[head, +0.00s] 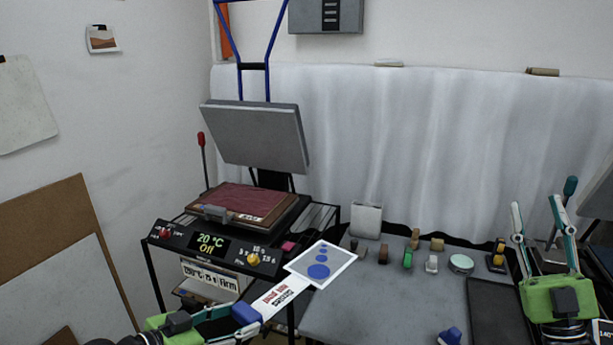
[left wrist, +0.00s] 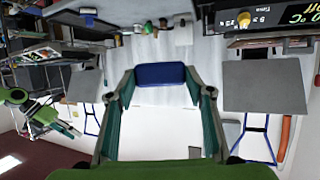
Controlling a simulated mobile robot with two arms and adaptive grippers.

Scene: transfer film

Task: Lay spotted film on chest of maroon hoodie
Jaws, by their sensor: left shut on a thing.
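The maroon hoodie (head: 243,200) lies flat and folded on the lower plate of the heat press, under its raised upper plate (head: 257,135). The spotted film (head: 335,258), a pale sheet with several blue spots, is at the end of a white printed strip (head: 285,292). The strip runs to a blue block (head: 247,313). My left gripper (head: 240,314) is shut on that block, which also shows between its fingers in the left wrist view (left wrist: 160,74). The film is right of the press, over the table's left edge. My right gripper (head: 537,204) is open and empty at the right.
The press control panel (head: 215,246) reads 20 °C and Off. Several small blocks and stamps stand along the back of the grey table (head: 375,300). A dark flat panel (head: 497,308) lies near my right gripper. The table's middle is mostly clear.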

